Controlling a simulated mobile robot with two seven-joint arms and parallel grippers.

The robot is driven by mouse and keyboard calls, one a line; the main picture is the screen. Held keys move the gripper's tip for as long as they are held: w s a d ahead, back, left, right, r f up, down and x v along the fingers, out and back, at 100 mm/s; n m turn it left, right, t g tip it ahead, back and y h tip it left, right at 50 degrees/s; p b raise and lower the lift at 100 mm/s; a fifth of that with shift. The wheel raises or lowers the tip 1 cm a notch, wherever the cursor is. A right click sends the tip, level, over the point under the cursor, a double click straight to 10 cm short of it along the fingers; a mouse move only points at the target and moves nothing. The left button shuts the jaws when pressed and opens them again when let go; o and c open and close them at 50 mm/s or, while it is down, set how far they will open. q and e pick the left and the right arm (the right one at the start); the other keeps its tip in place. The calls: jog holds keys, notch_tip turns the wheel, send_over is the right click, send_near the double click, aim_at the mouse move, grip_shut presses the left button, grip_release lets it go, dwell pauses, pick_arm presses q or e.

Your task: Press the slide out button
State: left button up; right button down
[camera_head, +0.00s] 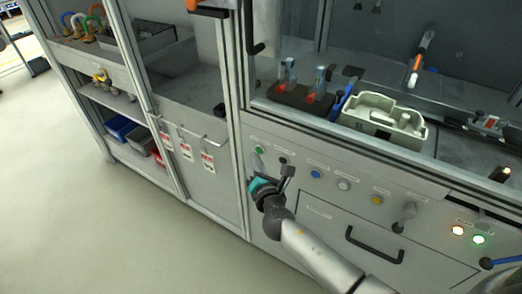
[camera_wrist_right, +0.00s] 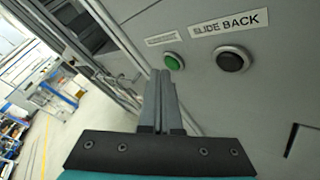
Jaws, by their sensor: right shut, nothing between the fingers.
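The front panel holds a row of buttons. A green button (camera_head: 259,150) is at its left end, and a black button (camera_head: 283,160) is beside it. In the right wrist view, the black button (camera_wrist_right: 233,59) sits under a label reading SLIDE BACK. The label over the green button (camera_wrist_right: 174,61) is too blurred to read. My right gripper (camera_head: 257,162) is shut and empty, its fingers pointing at the panel just below the green button. In the right wrist view, the closed fingertips (camera_wrist_right: 160,76) appear just left of the green button; contact cannot be told. My left gripper is not in view.
Blue (camera_head: 316,174), white (camera_head: 344,184) and yellow (camera_head: 377,199) buttons continue rightward. A drawer handle (camera_head: 374,246) juts out below. A grey casing (camera_head: 384,116) lies on the deck behind the panel. Floor at left is clear.

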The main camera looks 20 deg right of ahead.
jog(key=shift+w+f, duration=0.1)
jog(key=shift+f, duration=0.3)
jog(key=shift+w+d, duration=0.1)
jog(key=shift+w, duration=0.2)
jog(key=shift+w+d, duration=0.25)
jog(key=shift+d, duration=0.15)
dwell(0.7)
jog(key=shift+a, duration=0.15)
jog(key=shift+s+a, duration=0.5)
jog(key=shift+a, duration=0.05)
jog(key=shift+s+a, duration=0.1)
jog(key=s+a, duration=0.1)
jog(key=a, duration=0.1)
jog(key=s+a, duration=0.1)
jog(key=s, duration=0.1)
jog(key=shift+a, duration=0.4)
